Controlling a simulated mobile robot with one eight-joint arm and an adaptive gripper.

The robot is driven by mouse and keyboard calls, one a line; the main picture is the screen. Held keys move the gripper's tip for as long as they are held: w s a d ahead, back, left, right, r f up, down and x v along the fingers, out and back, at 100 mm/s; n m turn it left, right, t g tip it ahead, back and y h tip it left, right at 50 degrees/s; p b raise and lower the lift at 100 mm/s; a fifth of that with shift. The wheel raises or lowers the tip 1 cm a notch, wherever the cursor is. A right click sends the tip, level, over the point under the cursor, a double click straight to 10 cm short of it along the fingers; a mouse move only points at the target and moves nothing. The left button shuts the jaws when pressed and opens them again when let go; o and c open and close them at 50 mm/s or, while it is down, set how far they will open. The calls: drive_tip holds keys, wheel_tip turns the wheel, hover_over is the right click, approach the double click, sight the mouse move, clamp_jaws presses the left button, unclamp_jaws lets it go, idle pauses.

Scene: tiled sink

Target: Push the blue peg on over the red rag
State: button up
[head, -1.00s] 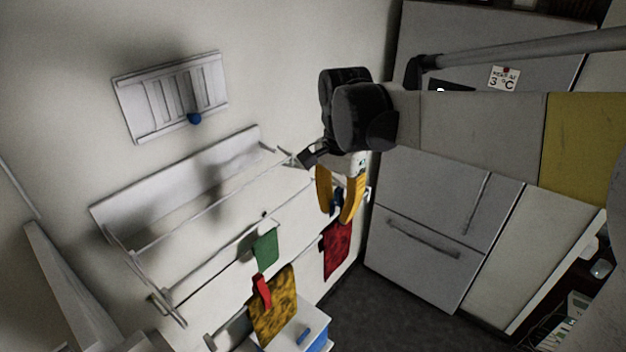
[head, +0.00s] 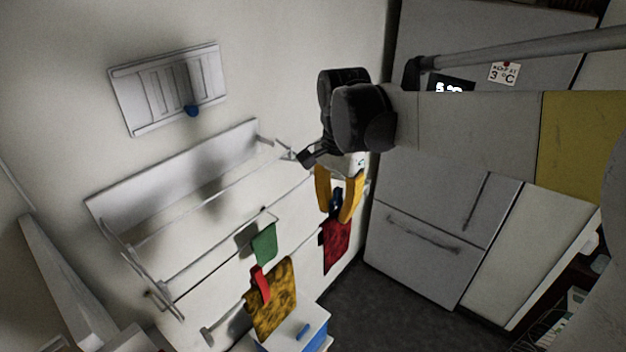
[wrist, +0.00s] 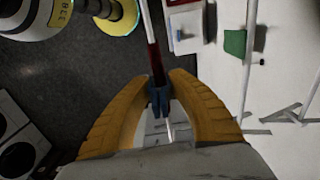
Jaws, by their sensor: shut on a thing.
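My gripper (head: 336,212) has yellow fingers and is shut on the blue peg (head: 336,200), just at the top of the red rag (head: 337,245). The rag hangs from the white drying rack, near the fridge. In the wrist view my gripper (wrist: 160,84) has its tips against both sides of the blue peg (wrist: 157,99). The red rag (wrist: 156,60) shows there edge-on as a narrow strip just beyond the peg. The fingers partly hide the peg, so I cannot tell how far it sits over the rag.
The drying rack (head: 172,293) also bears a green cloth (head: 264,243), a small red cloth (head: 261,284) and a yellow-brown cloth (head: 272,310). A white box (head: 283,334) with a blue handle stands below. The fridge (head: 420,215) is close on the right.

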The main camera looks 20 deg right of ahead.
sight(338, 190)
drive_tip(key=shift+f+b, duration=0.65)
drive_tip(key=shift+f, duration=0.3)
drive_tip(key=o, duration=0.9)
drive_tip(key=shift+r+p, duration=2.35)
drive_tip(key=shift+r, duration=1.2)
drive_tip(key=shift+s, duration=0.1)
